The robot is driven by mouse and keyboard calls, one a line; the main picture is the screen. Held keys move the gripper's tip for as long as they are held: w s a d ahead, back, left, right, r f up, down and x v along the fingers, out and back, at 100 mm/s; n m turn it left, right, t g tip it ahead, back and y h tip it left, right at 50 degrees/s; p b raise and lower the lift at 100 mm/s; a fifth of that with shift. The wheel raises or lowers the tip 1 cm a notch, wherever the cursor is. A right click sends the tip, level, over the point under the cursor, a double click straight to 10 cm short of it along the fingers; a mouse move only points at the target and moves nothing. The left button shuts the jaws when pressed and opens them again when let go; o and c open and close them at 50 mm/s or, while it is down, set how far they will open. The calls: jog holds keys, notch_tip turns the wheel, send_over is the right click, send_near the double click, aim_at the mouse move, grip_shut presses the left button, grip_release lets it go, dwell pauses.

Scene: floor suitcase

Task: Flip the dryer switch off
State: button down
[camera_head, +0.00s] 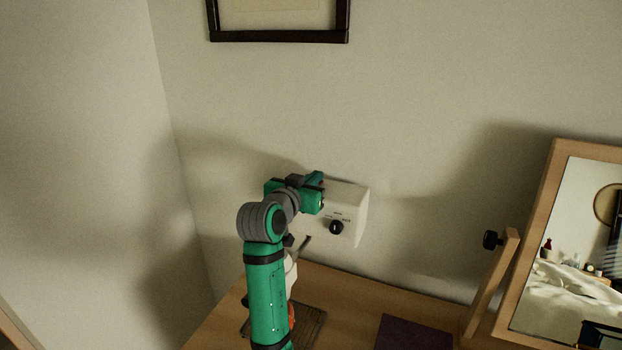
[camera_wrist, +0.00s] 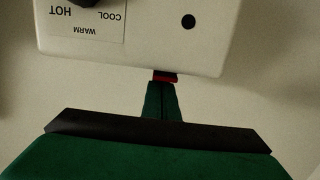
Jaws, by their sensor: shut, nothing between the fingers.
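The white dryer box (camera_head: 350,206) is fixed to the wall above the table, with a black knob (camera_head: 336,227) on its front. In the wrist view the dryer box (camera_wrist: 150,45) appears upside down, with HOT, WARM and COOL lettering. A small red switch (camera_wrist: 166,77) shows at the box's edge, right at the tips of my gripper (camera_wrist: 162,84). My green gripper fingers are shut together with nothing between them. The tips look very close to the switch; whether they touch cannot be told. In the head view my gripper (camera_head: 315,179) is at the box's upper left, partly hiding it.
A wooden table (camera_head: 365,300) stands below, with a slatted tray (camera_head: 310,325) and a dark purple flat item (camera_head: 412,334). A tilting mirror (camera_head: 575,240) stands at the right. A dark picture frame (camera_head: 280,36) hangs above. The wall between dryer and mirror is clear.

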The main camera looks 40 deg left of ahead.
jog(key=shift+s+a+r, duration=0.15)
jog(key=shift+a+r, duration=0.05)
jog(key=shift+r, duration=0.1)
jog(key=r, duration=0.4)
jog(key=shift+w, duration=0.3)
jog(key=r+v, duration=0.2)
jog(key=v, duration=0.7)
jog(key=shift+w+f, duration=0.1)
